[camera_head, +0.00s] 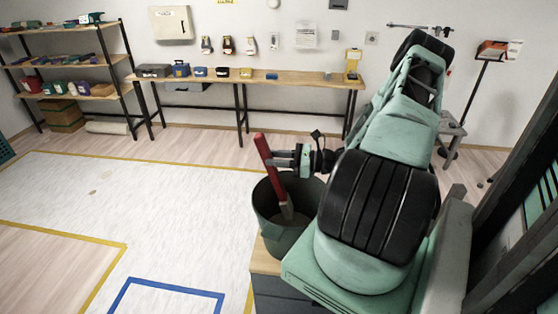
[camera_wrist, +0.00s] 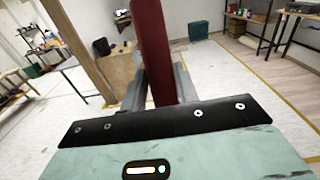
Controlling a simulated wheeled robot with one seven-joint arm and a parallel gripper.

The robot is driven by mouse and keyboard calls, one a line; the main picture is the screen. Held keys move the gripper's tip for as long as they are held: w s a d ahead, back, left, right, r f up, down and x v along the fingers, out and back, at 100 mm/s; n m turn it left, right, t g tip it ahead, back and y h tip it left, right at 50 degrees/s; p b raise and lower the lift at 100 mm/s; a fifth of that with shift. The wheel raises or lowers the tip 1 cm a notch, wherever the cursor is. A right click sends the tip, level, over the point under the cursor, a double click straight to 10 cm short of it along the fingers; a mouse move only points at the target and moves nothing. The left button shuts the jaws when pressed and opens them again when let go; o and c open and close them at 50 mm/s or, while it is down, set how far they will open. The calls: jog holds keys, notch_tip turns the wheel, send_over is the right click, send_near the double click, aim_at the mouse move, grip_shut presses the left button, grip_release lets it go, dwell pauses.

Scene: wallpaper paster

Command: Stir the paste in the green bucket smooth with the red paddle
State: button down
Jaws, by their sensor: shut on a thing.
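The green bucket (camera_head: 279,241) stands upright on a wooden-topped stand in the head view, left of my arm. Pale paste (camera_head: 298,220) shows inside it, partly hidden by the rim and my arm. The red paddle (camera_head: 268,163) leans with its handle up and to the left, its lower end down inside the bucket. My gripper (camera_head: 278,161) is shut on the red handle above the rim. In the wrist view the red handle (camera_wrist: 151,45) stands between my fingers (camera_wrist: 157,80). The bucket does not show clearly in the wrist view.
The stand (camera_head: 265,262) under the bucket has a dark body. A long workbench (camera_head: 300,78) with small tools runs along the back wall. A shelf (camera_head: 98,93) stands at the far left. The white floor area (camera_head: 150,200) left of the bucket is mostly clear.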

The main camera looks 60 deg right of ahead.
aim_at(265, 141)
jog(key=r+p, duration=0.1)
jog(key=r, duration=0.1)
jog(key=w+r+p, duration=0.1)
jog(key=r, duration=0.1)
jog(key=a+r+p, duration=0.1)
jog(key=r+p, duration=0.1)
jog(key=shift+w, duration=0.3)
jog(key=shift+w+a+r+p, duration=0.1)
jog(key=shift+w+r+p, duration=0.15)
jog(key=shift+r, duration=0.45)
jog(key=shift+w+a+r+p, duration=0.15)
jog(key=shift+r+p, duration=0.1)
jog(key=shift+r, duration=0.4)
jog(key=shift+w+a+r, duration=0.1)
jog(key=shift+w+r, duration=0.15)
jog(key=shift+r, duration=0.65)
jog(key=shift+w+a+r, duration=0.15)
jog(key=shift+w+r, duration=0.1)
jog(key=shift+r, duration=0.65)
jog(key=shift+w+a+r, duration=0.1)
jog(key=shift+w+r, duration=0.15)
jog(key=shift+r, duration=0.65)
jog(key=shift+r, duration=2.5)
